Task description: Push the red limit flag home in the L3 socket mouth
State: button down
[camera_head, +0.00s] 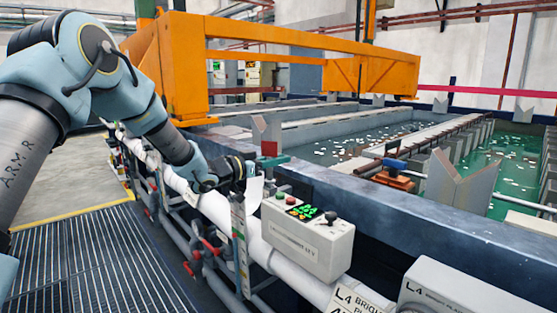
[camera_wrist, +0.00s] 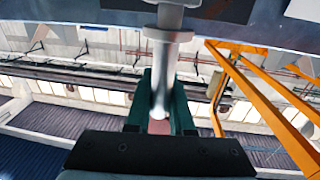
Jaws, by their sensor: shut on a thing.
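The limit flag (camera_wrist: 168,55) shows in the wrist view as a pale grey metal stem with a round collar and a dull red part low between the fingers. My gripper (camera_wrist: 161,95) has its dark green fingers shut on it. The stem points away from my palm and its far end meets or passes the dark fitting at the top edge; the L3 socket mouth is not clearly visible there, so I cannot tell how deep it sits. In the head view my gripper (camera_head: 250,168) is at the tank's near rim, with a small red block (camera_head: 269,148) just beyond it.
A grey control box (camera_head: 308,243) with green displays stands in front of my gripper. An L4 box (camera_head: 450,295) is at lower right. White pipes and upright label strips (camera_head: 239,240) run along the tank side. The orange gantry (camera_head: 270,38) spans behind. The grated walkway (camera_head: 95,262) is clear.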

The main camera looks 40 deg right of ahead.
jog(key=shift+f+b, duration=0.35)
jog(key=shift+f, duration=0.3)
jog(key=c, duration=0.7)
grip_release()
jog(key=w+a+b, duration=0.1)
jog(key=a+b, duration=0.1)
jog(key=a, duration=0.8)
jog(key=shift+w+a, duration=0.35)
jog(key=shift+w, duration=0.05)
